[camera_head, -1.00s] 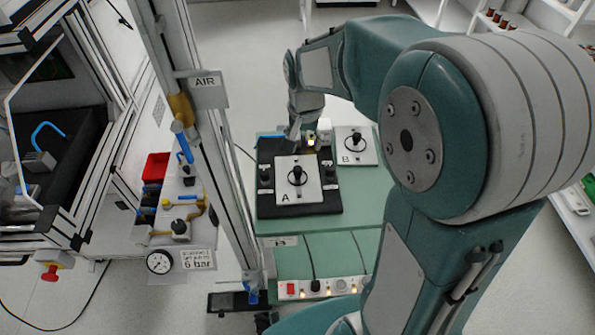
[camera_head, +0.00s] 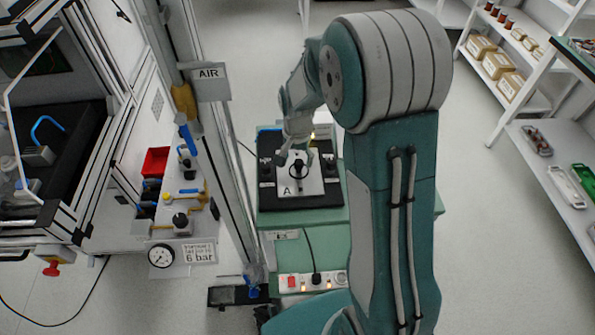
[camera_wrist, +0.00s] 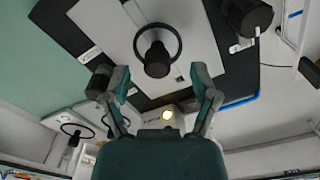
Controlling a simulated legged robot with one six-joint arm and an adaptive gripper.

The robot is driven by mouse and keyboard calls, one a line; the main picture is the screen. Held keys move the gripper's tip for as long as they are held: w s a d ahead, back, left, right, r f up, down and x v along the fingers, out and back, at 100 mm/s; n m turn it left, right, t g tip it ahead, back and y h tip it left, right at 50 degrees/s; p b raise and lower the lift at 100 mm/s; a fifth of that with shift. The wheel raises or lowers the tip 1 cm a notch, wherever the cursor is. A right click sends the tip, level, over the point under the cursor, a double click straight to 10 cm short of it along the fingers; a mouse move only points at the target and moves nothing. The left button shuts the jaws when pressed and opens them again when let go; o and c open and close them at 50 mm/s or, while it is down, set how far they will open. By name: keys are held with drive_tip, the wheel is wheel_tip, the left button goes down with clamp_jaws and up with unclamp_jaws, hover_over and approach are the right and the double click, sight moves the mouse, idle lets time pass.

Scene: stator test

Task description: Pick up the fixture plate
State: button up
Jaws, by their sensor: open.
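A white fixture plate marked A (camera_head: 313,187) lies on a black base on the green bench. It carries a black upright knob inside a black ring; the knob (camera_wrist: 157,60) also shows in the wrist view, with the white plate (camera_wrist: 205,40) around it. My gripper (camera_head: 297,156) is over the plate's far part, close to the knob. In the wrist view my gripper (camera_wrist: 160,80) has its two fingers spread wide, with nothing between them, and the knob appears just ahead of the gap. I cannot tell the exact height above the plate.
The black base (camera_head: 322,203) has black posts beside the plate. A lit lamp (camera_wrist: 168,115) stands near the base. A second white plate with a ringed knob (camera_wrist: 75,131) lies to the side. An upright aluminium post (camera_head: 215,150) with an AIR sign stands left of the bench.

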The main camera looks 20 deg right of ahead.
sight(298, 161)
drive_tip(key=f, duration=0.3)
drive_tip(key=shift+d+f, duration=0.1)
drive_tip(key=shift+d, duration=0.15)
drive_tip(key=shift+a, duration=0.1)
clamp_jaws()
